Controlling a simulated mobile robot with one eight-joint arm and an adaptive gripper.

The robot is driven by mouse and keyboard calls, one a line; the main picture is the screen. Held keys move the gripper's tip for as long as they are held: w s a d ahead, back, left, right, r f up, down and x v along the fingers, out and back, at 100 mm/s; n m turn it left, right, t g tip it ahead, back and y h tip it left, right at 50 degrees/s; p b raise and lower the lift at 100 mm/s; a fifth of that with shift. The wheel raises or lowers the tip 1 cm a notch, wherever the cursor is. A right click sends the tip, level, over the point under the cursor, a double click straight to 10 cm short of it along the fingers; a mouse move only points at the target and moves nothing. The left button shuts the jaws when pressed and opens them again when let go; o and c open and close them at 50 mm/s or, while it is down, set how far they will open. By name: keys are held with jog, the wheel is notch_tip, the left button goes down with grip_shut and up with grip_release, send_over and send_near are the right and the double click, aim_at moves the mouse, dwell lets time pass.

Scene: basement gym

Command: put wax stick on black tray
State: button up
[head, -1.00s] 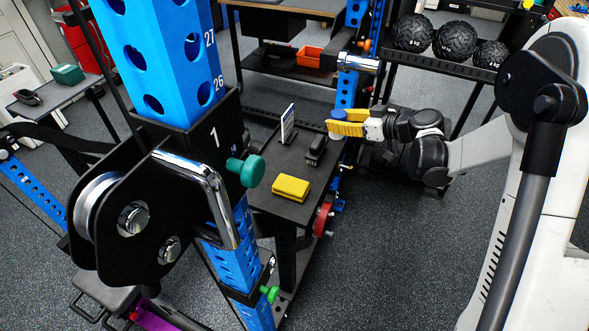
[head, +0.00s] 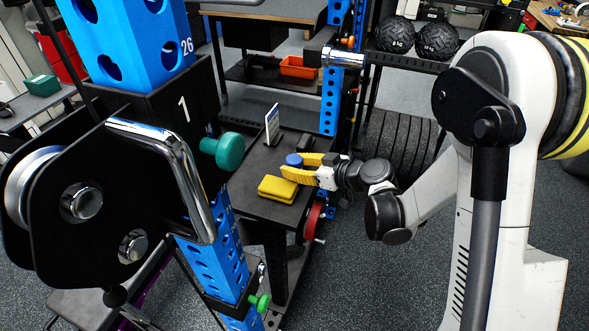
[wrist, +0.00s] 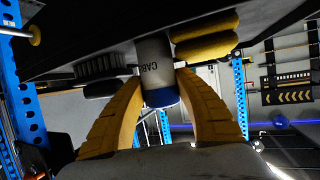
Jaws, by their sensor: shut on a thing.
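The wax stick (wrist: 154,62) is a white cylinder with dark lettering and a blue end. My gripper (wrist: 158,88) is shut on it, with a yellow finger on each side. In the head view the blue end of the stick (head: 294,159) shows at the tips of my gripper (head: 305,166), over the black flat top of a stand (head: 256,165). This top is the only black tray-like surface I can make out there. Whether the stick touches it I cannot tell.
A yellow block (head: 278,188) lies on the black top close to my gripper. An upright white card (head: 272,124) stands behind. A blue rack post (head: 212,255) with a green knob (head: 224,150) stands in front, left. A red disc (head: 313,222) is at the stand's right side.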

jog(key=shift+r, duration=0.1)
jog(key=o, duration=1.1)
jog(key=shift+o, duration=0.2)
